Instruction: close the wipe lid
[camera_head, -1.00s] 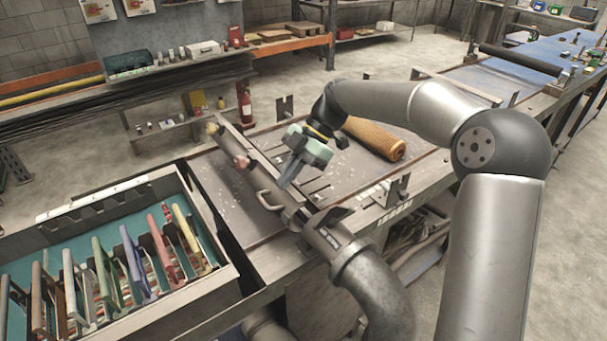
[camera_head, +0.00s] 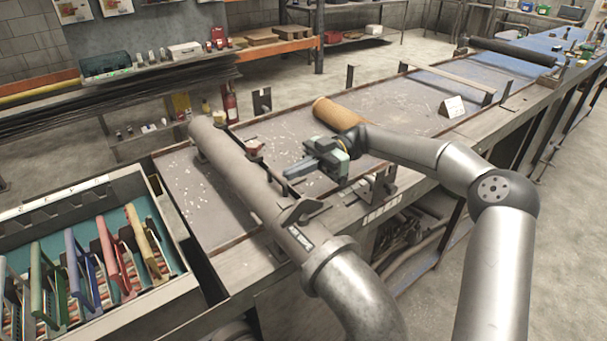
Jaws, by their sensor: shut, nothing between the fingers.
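A thick grey tube (camera_head: 240,180) lies across the bench. Its long rounded grey top, which looks like the wipe lid, sits down along the tube, and I see no gap there; the far side is hidden. A small red piece (camera_head: 253,148) is at its right side. A dark bracket (camera_head: 300,211) is near its lower end, by a wide pipe elbow (camera_head: 345,280). My gripper (camera_head: 287,173) is shut and empty. It is held over the bench to the right of the tube, fingers pointing left, seemingly apart from it.
An orange-brown roll (camera_head: 338,113) lies on the bench just behind my gripper. A white folded card (camera_head: 453,106) stands farther right. A tray of coloured-handled tools (camera_head: 170,295) is at lower left. Metal brackets (camera_head: 380,188) stand along the bench's front edge.

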